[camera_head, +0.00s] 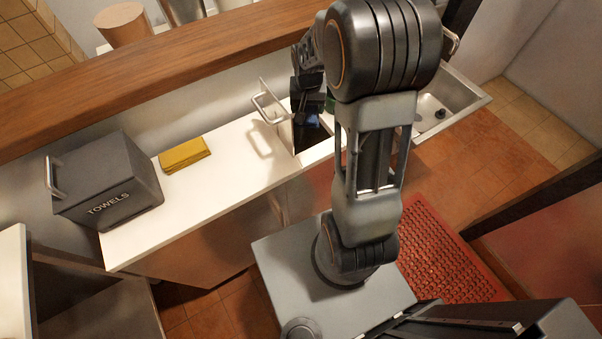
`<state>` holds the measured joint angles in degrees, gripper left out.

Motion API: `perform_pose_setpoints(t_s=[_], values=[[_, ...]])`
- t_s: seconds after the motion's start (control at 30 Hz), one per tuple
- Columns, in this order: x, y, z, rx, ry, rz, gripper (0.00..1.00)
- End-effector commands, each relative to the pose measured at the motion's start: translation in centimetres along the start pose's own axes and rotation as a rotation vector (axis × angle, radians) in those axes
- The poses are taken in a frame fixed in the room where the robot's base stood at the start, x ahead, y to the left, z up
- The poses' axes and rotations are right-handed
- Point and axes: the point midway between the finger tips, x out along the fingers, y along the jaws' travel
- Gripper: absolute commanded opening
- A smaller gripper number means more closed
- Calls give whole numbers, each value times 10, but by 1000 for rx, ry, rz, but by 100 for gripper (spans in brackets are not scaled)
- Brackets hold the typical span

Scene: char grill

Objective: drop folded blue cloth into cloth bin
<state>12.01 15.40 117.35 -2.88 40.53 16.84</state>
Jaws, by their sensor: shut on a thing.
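My gripper (308,112) is at the far side of the counter, partly hidden by my own arm. It is shut on the folded blue cloth (312,121), of which only a small dark blue patch shows. A dark grey box marked TOWELS (118,184) stands at the left end of the counter, well away from my gripper. I cannot tell for certain which of these is the cloth bin.
A folded yellow cloth (185,154) lies on the white counter (216,174) beside the TOWELS box. A metal handle (266,104) rises left of the opening. A steel sink (437,112) is to the right. A wooden ledge (160,64) runs behind; a red mat (440,255) covers some floor.

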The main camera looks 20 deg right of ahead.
Motion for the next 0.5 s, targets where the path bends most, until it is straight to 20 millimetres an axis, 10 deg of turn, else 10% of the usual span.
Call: perform_pose_setpoints(t_s=[0.5], values=[[51, 1, 6, 3, -1, 1, 50]])
